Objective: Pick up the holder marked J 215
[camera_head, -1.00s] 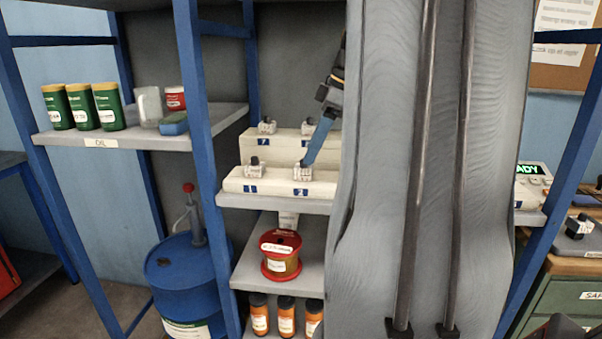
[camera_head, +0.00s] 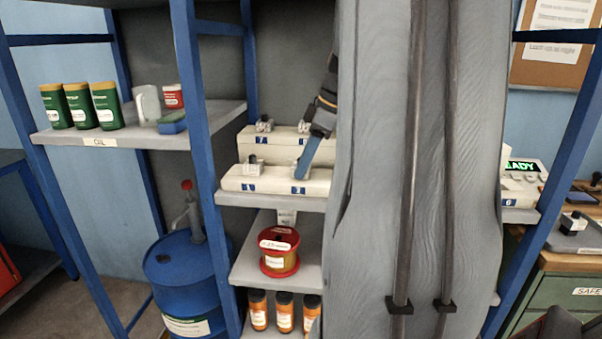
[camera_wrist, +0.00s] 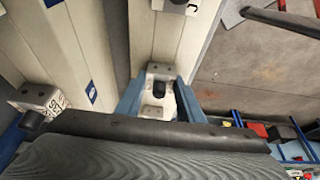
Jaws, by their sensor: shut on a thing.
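In the head view my gripper (camera_head: 301,176) reaches down with blue fingers to the front step of a cream stepped rack (camera_head: 272,185), at a small white holder. In the wrist view my gripper (camera_wrist: 160,90) has one finger on each side of a white holder (camera_wrist: 158,72) with a dark round opening and is shut on it. Its marking cannot be read. It looks to be still at the rack. Another white holder (camera_wrist: 36,97) with a side label, only partly legible, sits to the left; it also shows in the head view (camera_head: 254,166).
Other holders, one of them at the left (camera_head: 264,125), stand on the rear step. Blue shelf posts (camera_head: 198,150) flank the rack. A red spool (camera_head: 279,252) and orange bottles sit below. Green cans (camera_head: 107,105) stand on the left shelf. A blue drum (camera_head: 185,275) is on the floor.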

